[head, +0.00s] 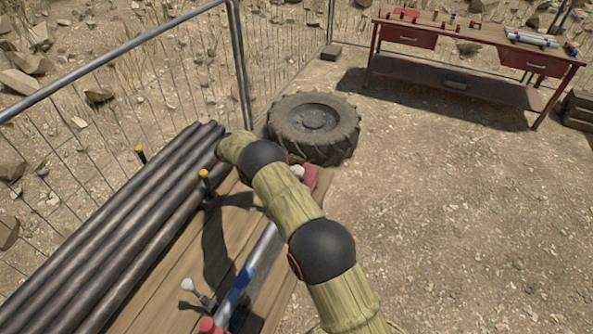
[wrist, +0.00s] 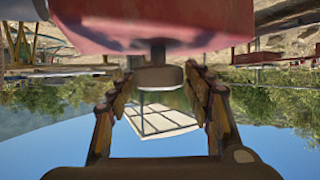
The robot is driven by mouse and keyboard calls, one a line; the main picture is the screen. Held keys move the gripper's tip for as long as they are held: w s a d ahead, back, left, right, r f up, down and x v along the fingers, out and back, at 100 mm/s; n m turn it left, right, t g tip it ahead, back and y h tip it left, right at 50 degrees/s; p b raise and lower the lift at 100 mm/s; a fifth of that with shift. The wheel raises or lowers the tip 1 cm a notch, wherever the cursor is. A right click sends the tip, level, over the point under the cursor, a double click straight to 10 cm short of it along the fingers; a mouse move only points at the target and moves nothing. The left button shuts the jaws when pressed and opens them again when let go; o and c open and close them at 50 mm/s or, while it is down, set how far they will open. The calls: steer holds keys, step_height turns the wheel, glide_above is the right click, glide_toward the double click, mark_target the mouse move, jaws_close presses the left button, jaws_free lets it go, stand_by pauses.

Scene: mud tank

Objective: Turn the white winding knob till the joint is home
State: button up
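In the wrist view, a round grey-brown knob (wrist: 158,78) sits on a short dark stem against a red body (wrist: 165,20). My gripper (wrist: 158,88) is open, its wooden-looking fingers on either side of the knob with gaps showing. In the head view my arm hides the gripper. A red block (head: 311,177) and a small whitish piece (head: 297,171) show past the arm at the bench's far end. A pale knob on a grey handle (head: 189,285) stands at the near end, beside a silver pipe with a blue band (head: 236,287). I cannot tell which knob is the winding knob.
Several dark pipes (head: 120,225) lie along the left of the wooden bench (head: 190,240), beside yellow-topped pegs (head: 204,174). A wire fence (head: 190,70) runs behind. A tyre (head: 314,125) lies beyond the bench. A red-drawered table (head: 470,60) stands far right; the ground between is clear.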

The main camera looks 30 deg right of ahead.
steer(key=shift+o, duration=0.3)
steer(key=v, duration=1.2)
